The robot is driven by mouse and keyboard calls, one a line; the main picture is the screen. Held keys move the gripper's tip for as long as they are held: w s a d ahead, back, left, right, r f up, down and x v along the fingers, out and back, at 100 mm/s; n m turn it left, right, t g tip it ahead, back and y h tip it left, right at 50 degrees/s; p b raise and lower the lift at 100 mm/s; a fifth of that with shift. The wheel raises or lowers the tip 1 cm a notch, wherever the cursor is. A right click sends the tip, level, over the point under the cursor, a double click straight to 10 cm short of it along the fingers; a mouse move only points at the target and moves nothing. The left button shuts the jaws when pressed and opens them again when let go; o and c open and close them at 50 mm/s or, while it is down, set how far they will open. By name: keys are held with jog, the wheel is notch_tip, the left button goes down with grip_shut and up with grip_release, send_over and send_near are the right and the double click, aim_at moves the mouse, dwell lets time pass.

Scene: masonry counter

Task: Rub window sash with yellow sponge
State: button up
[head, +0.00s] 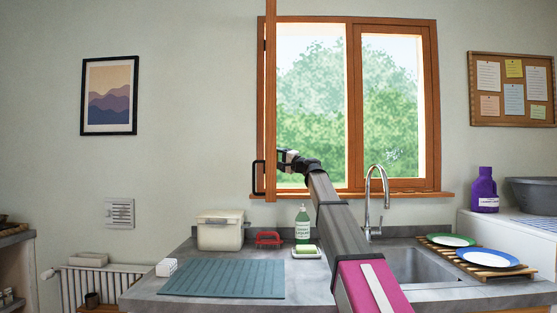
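The window sash (270,100) is a narrow brown wooden panel, seen nearly edge-on, swung open at the left of the window. A black handle (258,178) is on its left side. My gripper (282,156) is raised in front of the window, just right of the sash and pointing left at it. I cannot tell whether it touches the sash. Its fingers are small and partly hidden, so their opening and anything between them are unclear. A small yellow-green block (306,248), perhaps a sponge, lies in a white dish on the counter. No other yellow sponge is clearly visible.
The grey counter (225,302) holds a lidded cream box (220,230), a red brush-like item (268,238), a green bottle (302,225), a ribbed teal mat (226,278) and a white block (167,267). A tall faucet (376,195) and plates on a rack (487,270) are at the right.

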jog(key=s+d, duration=0.1)
jog(key=s, duration=0.6)
jog(key=shift+s, duration=0.3)
dwell(0.5)
jog(key=shift+d, duration=0.1)
jog(key=shift+w+d, duration=0.25)
jog(key=shift+d, duration=1.25)
jog(key=shift+w+d, duration=0.2)
jog(key=shift+d, duration=1.25)
jog(key=shift+w+d, duration=0.15)
jog(key=shift+d, duration=0.6)
jog(key=shift+w+d, duration=0.1)
jog(key=shift+d, duration=0.6)
